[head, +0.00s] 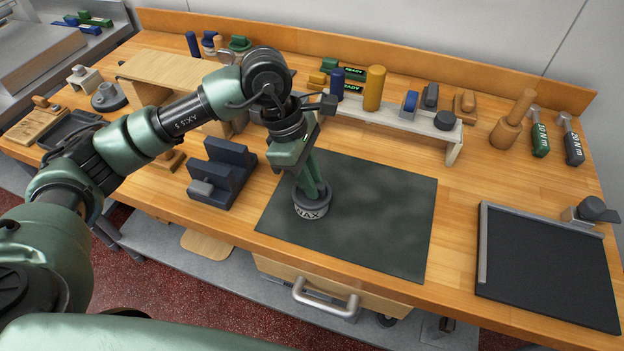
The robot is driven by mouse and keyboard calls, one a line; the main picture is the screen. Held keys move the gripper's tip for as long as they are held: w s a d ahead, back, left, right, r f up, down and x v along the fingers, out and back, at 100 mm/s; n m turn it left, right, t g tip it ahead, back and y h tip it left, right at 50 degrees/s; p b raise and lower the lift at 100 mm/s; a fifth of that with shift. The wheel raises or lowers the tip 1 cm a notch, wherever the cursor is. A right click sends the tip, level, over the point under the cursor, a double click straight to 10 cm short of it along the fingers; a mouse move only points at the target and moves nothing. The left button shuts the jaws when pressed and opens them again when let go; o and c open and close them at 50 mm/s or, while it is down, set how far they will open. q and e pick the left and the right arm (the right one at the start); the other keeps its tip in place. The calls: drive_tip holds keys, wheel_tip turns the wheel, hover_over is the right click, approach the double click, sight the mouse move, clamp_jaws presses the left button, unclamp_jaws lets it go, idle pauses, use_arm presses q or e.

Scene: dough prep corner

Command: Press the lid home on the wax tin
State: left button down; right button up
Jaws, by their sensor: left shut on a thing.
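The wax tin (311,213), a small round grey tin with a pale WAX label, stands upright on the dark green mat (380,225), near its left front corner. A dark grey lid (325,193) is on top of the tin. Whether it sits flush or slightly tilted is too small to tell. My left gripper (314,190) points down at the tin, its green fingers shut on the lid and hiding part of it. My right gripper is not in view.
A dark blue slotted holder (222,175) stands left of the mat. A low shelf (405,118) with cylinders and small items runs behind it. A black tray (545,262) lies at the right. The mat's right part is clear.

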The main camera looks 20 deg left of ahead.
use_arm(q)
drive_tip(key=shift+f, duration=0.1)
idle(0.3)
drive_tip(key=c, duration=1.3)
unclamp_jaws()
drive_tip(key=shift+o, duration=0.2)
drive_tip(key=o, duration=1.3)
drive_tip(key=shift+c, duration=0.2)
drive_tip(key=p+v, duration=0.3)
drive_tip(key=v, duration=0.6)
drive_tip(key=shift+p, duration=0.3)
drive_tip(key=shift+s, duration=0.15)
